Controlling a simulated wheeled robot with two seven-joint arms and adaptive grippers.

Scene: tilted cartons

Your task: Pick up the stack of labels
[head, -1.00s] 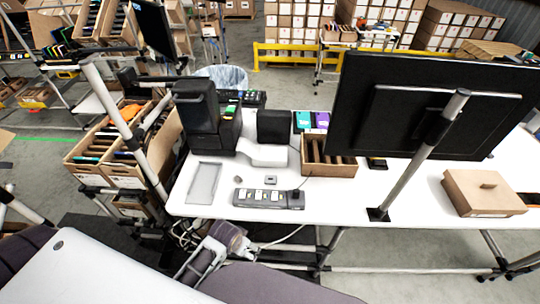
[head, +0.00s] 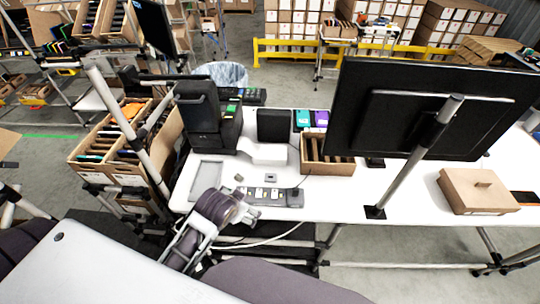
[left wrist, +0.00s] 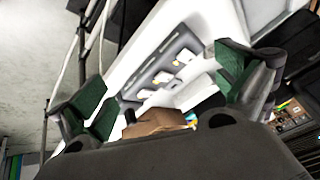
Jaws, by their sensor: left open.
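A dark grey strip-shaped holder (head: 273,197) with several small white pieces in a row lies near the front edge of the white table. I cannot tell whether these pieces are the labels. A small grey item (head: 270,178) lies just behind it. My left arm reaches over the table's front left corner, its end close to the strip's left end. In the left wrist view my left gripper (left wrist: 165,85) is open and empty, its green-padded fingers wide apart. The strip (left wrist: 163,65) shows beyond and between the fingers, apart from them. My right gripper is out of view.
A brown divided box (head: 327,158) stands behind the strip. A black monitor (head: 430,110) on a pole covers the table's right part, near a closed brown carton (head: 478,191). A flat grey tray (head: 206,180) lies at left. Tilted cartons (head: 125,178) stand left of the table.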

